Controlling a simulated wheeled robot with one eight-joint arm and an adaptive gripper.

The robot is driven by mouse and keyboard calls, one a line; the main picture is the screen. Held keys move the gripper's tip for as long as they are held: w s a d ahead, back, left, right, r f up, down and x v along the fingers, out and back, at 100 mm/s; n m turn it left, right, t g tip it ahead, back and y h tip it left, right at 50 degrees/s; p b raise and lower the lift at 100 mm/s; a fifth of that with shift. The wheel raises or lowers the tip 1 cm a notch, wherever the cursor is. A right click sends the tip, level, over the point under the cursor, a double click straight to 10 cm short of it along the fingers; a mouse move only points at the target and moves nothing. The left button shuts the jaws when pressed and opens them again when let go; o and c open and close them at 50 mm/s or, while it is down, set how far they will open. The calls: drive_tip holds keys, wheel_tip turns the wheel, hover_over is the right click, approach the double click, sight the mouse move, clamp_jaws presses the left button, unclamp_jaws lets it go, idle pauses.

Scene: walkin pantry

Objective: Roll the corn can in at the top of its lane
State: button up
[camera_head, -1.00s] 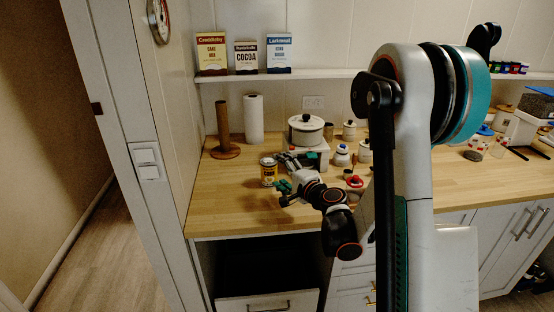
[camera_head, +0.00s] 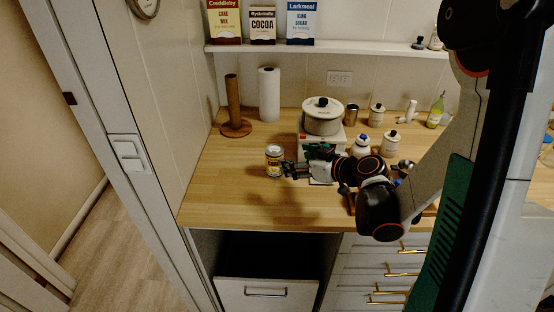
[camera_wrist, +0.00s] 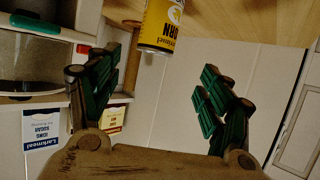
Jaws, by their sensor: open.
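The corn can (camera_head: 274,160), yellow with a pale band, stands upright on the wooden counter, left of the pot. In the wrist view the can (camera_wrist: 160,24) appears inverted at the top, cut off by the frame edge, with CORN on its label. My gripper (camera_head: 290,169) is just right of the can in the head view, its fingers toward it. In the wrist view my gripper (camera_wrist: 160,68) has its green-padded fingers spread apart with nothing between them; the can is beyond the fingertips. I cannot make out the can lane in these views.
A lidded pot (camera_head: 322,117) stands on a white appliance behind my gripper. A paper towel roll (camera_head: 269,94) and a brown post stand (camera_head: 234,110) are behind the can. Jars and a bottle stand to the right. The counter's front left is clear.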

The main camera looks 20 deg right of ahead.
sight(280, 153)
drive_tip(key=b+x, duration=0.1)
drive_tip(key=x, duration=0.5)
drive_tip(key=shift+w+a+f, duration=0.1)
drive_tip(key=shift+w, duration=0.15)
drive_tip(key=shift+d+b+x, duration=0.15)
drive_tip(key=shift+b+x, duration=0.4)
drive_tip(key=shift+x, duration=0.85)
drive_tip(key=shift+d+b+x, duration=0.1)
drive_tip(key=shift+b+x, duration=0.4)
drive_tip(key=shift+x, duration=0.85)
drive_tip(key=shift+w, duration=0.1)
drive_tip(key=c, duration=1.5)
wheel_tip(280, 153, up, 20)
drive_tip(key=p, duration=0.7)
drive_tip(key=s+f+m+h+b, duration=0.2)
drive_tip(key=s+f, duration=0.5)
drive_tip(key=f, duration=0.1)
drive_tip(key=w+r+n+y+p, duration=0.1)
drive_tip(key=w+r, duration=0.2)
drive_tip(key=r, duration=0.1)
drive_tip(key=w+r+n+y+p, duration=0.1)
drive_tip(key=w+r, duration=0.3)
drive_tip(key=shift+r, duration=0.15)
